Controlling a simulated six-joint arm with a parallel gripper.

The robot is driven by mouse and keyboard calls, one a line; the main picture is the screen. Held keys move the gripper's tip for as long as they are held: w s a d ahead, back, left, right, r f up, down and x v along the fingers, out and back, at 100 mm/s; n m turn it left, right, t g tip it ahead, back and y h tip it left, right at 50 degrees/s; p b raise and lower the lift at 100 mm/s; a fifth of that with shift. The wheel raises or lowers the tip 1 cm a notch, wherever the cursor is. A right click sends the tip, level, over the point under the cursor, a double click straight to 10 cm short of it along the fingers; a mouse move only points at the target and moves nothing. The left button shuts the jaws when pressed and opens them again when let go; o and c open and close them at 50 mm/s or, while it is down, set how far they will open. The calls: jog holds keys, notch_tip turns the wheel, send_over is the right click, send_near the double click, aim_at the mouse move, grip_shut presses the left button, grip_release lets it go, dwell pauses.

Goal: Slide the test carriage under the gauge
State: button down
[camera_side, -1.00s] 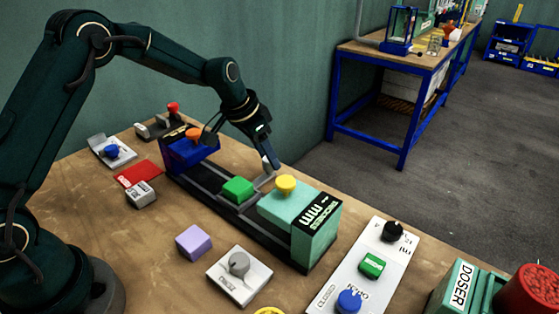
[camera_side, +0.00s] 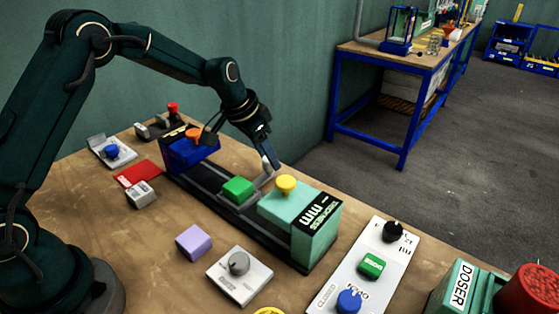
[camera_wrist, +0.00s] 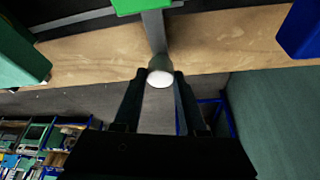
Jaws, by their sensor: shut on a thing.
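The test carriage carries a green block (camera_side: 238,189) and sits in the dark rail, between the blue end block and the teal gauge. The gauge (camera_side: 285,205) has a yellow button on top and a label reading "THICKNESS MM". A grey handle (camera_side: 263,179) sticks out from the far side of the carriage. My gripper (camera_side: 270,160) is shut on this handle. In the wrist view, the handle's round pale end (camera_wrist: 160,78) sits between the two fingers, and the green block (camera_wrist: 140,5) shows at the top edge. The carriage is beside the gauge, not under it.
A blue block with an orange knob (camera_side: 193,134) stands at the rail's left end. A purple cube (camera_side: 193,242) and a grey dial plate (camera_side: 240,274) lie in front of the rail. A white control panel (camera_side: 365,265) stands at the right.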

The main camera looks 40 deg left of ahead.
jog(key=shift+d, duration=0.1)
jog(key=d, duration=1.2)
jog(key=shift+d, duration=0.2)
jog(key=shift+c, duration=2.3)
grip_release()
jog(key=shift+a+r, duration=0.1)
jog(key=shift+r, duration=0.1)
jog(key=shift+v, duration=2.4)
jog(key=shift+s+f, duration=0.1)
